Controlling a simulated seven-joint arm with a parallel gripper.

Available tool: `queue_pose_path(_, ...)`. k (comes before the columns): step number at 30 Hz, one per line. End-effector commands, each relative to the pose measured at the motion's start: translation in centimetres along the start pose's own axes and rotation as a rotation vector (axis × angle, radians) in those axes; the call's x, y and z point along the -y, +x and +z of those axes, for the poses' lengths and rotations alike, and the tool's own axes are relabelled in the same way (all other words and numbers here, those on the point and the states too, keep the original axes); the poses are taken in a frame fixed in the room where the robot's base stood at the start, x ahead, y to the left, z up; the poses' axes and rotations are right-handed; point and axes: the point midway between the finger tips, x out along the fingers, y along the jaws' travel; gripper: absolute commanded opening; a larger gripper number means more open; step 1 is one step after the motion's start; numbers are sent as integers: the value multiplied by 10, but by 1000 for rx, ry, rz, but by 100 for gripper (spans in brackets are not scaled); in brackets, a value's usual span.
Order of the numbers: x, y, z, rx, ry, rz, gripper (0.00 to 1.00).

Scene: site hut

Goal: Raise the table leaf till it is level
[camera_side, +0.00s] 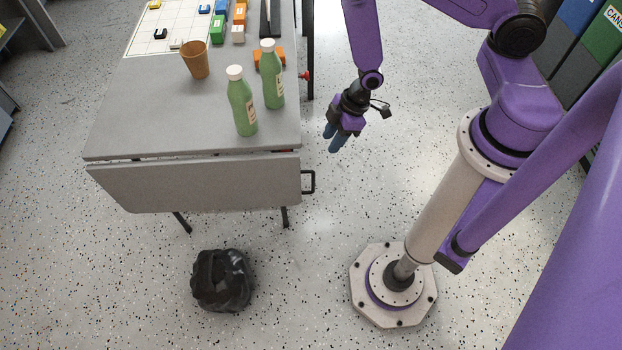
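The table leaf (195,184) is a grey panel hinged along the near edge of the table (150,115). It hangs down at a steep angle, below the level of the tabletop. A black handle (309,182) sticks out from the leaf's right end. My gripper (335,138) is to the right of the table, above and a little right of the handle in the picture, and apart from both table and leaf. Its blue fingertips point down. A small gap seems to show between them, but they are too small to tell how far apart they are. I see nothing held.
Two green bottles (242,102) (271,75) and a tan cup (196,60) stand on the tabletop near the leaf. Coloured blocks and a white grid sheet (150,38) lie farther back. A black bag (221,280) sits on the floor below the leaf.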

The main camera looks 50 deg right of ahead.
Motion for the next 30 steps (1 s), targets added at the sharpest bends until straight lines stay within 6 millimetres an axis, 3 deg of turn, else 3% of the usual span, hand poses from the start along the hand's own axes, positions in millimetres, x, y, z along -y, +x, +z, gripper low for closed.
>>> queue_pose_path(3,0,10,11,-19,14,-6,38)
queue_pose_path(11,1,24,14,-31,18,-7,38)
queue_pose_path(30,2,120,11,-29,17,-7,38)
